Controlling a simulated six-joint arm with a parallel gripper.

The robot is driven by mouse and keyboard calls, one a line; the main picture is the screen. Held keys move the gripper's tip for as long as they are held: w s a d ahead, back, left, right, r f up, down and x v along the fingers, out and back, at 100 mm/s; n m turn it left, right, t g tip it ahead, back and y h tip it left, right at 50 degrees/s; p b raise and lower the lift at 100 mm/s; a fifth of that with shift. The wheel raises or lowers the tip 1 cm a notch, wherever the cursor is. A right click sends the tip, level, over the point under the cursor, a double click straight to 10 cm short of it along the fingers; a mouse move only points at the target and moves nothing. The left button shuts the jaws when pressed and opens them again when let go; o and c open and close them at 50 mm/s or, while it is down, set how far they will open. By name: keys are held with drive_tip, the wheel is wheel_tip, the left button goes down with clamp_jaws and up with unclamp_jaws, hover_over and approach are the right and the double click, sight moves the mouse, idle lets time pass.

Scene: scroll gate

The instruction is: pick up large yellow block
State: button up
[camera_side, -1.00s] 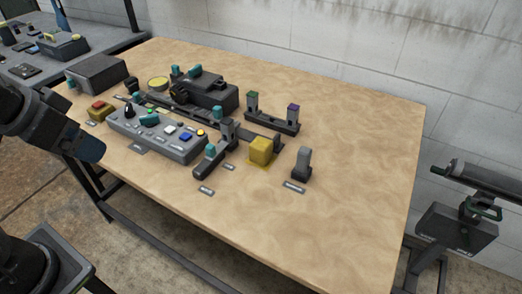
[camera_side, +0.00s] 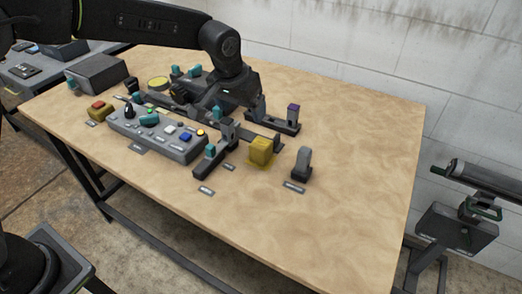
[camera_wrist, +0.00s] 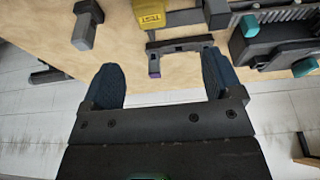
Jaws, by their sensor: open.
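The large yellow block (camera_side: 262,148) stands on a yellow-marked patch of the wooden table, right of the control panel. In the wrist view the yellow block (camera_wrist: 151,20) is at the top edge, partly cut off, with dark lettering on its face. My gripper (camera_wrist: 160,66) is open and empty, its two dark blue fingers spread apart. The block lies beyond the fingertips, apart from them. In the side view my arm reaches over the back of the table, and its wrist hangs left of and behind the block; the fingers are hard to make out there.
A dark bracket with a purple-topped post (camera_side: 293,115) stands behind the block. A grey post (camera_side: 302,163) is to its right. A dark rail with a teal knob (camera_side: 211,151) and the button panel (camera_side: 155,132) are to its left. The table's right and front areas are clear.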

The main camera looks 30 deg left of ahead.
sight(261, 143)
drive_tip(key=x, duration=0.4)
drive_tip(key=d+x, duration=0.1)
drive_tip(key=x, duration=0.3)
drive_tip(key=d+x, duration=0.1)
drive_tip(key=x, duration=0.3)
drive_tip(key=shift+w+r, duration=0.15)
drive_tip(key=shift+w, duration=0.25)
drive_tip(key=shift+x, duration=2.85)
drive_tip(key=shift+s, duration=0.1)
drive_tip(key=shift+c, duration=0.4)
drive_tip(key=c, duration=1)
